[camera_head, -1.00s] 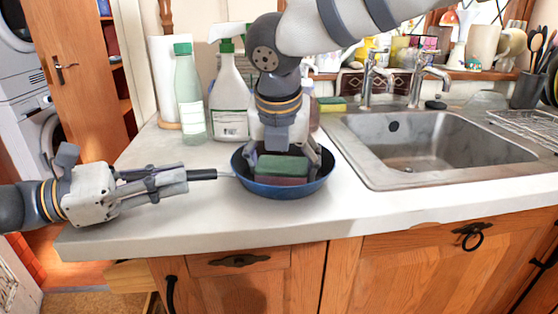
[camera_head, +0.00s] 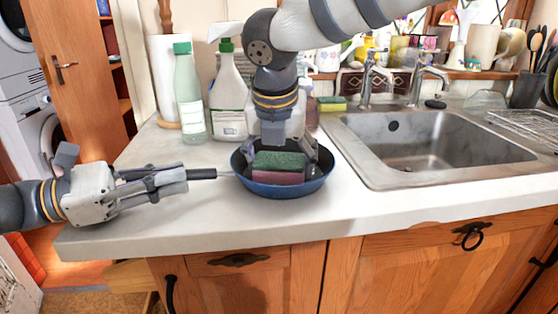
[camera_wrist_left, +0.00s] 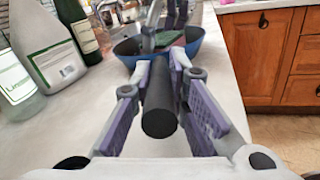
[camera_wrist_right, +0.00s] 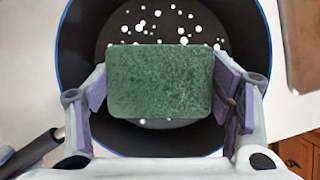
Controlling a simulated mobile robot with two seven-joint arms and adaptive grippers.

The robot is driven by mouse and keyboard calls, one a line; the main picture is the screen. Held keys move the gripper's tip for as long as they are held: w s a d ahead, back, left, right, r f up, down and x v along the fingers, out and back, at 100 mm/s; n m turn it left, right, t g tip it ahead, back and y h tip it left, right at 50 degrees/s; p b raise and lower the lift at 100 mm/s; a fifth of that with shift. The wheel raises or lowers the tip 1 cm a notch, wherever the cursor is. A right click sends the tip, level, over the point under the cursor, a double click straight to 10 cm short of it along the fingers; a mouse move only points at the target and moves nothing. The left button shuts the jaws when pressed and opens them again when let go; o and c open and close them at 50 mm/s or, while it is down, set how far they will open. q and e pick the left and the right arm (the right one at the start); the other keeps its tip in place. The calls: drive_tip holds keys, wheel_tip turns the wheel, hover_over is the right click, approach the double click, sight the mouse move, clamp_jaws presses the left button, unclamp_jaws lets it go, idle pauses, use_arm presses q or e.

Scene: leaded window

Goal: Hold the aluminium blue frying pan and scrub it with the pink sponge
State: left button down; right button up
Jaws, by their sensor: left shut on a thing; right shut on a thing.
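The blue frying pan (camera_head: 284,191) sits on the counter, with a dark inside and white specks that show in the right wrist view (camera_wrist_right: 88,30). Its black handle (camera_head: 202,173) points left; the handle's end (camera_wrist_left: 159,122) shows in the left wrist view. My left gripper (camera_head: 180,177) is shut on the handle. The pink sponge (camera_head: 278,177) has a green upper side, which the right wrist view shows from above (camera_wrist_right: 160,82). My right gripper (camera_head: 282,158) comes down from above and is shut on the sponge, inside the pan. The sponge's underside is hidden.
Several bottles (camera_head: 228,95) stand behind the pan. The sink (camera_head: 415,145) lies to the right, with another sponge (camera_head: 332,104) by its back left corner. The counter's front edge (camera_head: 200,240) is close in front of the pan.

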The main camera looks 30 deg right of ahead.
wheel_tip(320, 180, up, 8)
drive_tip(key=shift+r, duration=0.1)
idle(0.4)
use_arm(q)
drive_tip(key=c, duration=1.5)
unclamp_jaws()
drive_tip(key=a, duration=1.1)
drive_tip(key=shift+w+a, duration=0.15)
drive_tip(key=shift+w, duration=0.05)
drive_tip(key=shift+a, duration=0.4)
